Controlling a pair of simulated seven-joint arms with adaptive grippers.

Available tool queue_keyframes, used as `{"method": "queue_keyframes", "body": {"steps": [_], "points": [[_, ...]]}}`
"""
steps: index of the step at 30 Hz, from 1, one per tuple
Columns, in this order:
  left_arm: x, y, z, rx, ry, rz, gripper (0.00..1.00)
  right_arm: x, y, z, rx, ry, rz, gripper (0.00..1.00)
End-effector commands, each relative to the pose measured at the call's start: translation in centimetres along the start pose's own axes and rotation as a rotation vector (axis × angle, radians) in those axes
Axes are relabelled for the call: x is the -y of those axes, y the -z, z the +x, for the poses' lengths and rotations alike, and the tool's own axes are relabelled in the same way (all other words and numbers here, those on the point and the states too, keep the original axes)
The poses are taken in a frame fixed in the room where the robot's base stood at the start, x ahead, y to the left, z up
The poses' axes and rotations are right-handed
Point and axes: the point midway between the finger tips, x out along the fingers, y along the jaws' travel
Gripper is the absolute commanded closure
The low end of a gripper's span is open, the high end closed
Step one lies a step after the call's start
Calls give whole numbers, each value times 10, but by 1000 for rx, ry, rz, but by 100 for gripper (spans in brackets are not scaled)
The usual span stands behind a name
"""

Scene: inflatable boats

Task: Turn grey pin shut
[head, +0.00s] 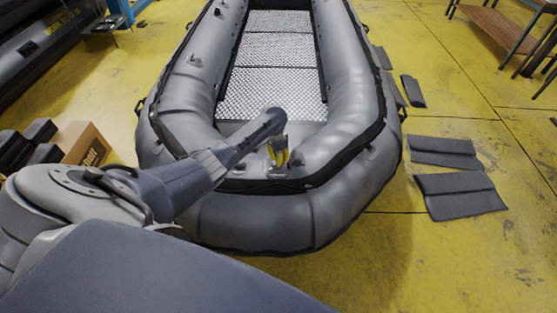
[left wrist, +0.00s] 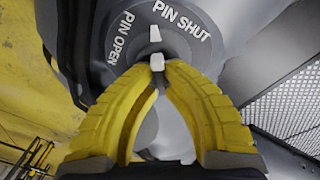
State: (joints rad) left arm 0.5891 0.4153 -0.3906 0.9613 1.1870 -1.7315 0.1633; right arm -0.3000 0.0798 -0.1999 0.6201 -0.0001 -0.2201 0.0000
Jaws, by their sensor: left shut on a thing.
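The grey boat valve (left wrist: 185,28) fills the upper middle of the left wrist view, with "PIN OPEN" on its left and "PIN SHUT" on its upper right. A white pointer mark (left wrist: 155,34) stands between the two labels, close to the start of "PIN SHUT". My left gripper (left wrist: 158,66) has yellow fingers, shut on the small pale pin (left wrist: 157,61) at the valve's middle. In the head view my left gripper (head: 279,160) reaches down to the boat's near end, and the pin is too small to make out there. My right gripper is not in view.
The grey inflatable boat (head: 345,60) lies on a yellow floor (head: 450,90), with a metal tread floor (head: 272,60) inside. Dark pads (head: 458,190) lie at right, and a cardboard box (head: 85,146) stands at left. A wooden bench (head: 500,25) is at the upper right.

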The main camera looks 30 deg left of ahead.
Motion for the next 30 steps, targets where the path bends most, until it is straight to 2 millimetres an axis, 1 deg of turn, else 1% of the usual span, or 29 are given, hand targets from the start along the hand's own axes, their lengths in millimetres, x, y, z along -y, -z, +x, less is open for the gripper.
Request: {"method": "queue_keyframes", "body": {"steps": [6,15,21,30], "points": [[-1,0,0,0,-22,198,100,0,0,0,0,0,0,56],[-4,-1,0,1,-49,435,100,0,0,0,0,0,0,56],[-4,-1,0,0,-62,543,100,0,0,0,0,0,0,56],[-5,-1,0,0,-70,623,100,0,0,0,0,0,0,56]]}}
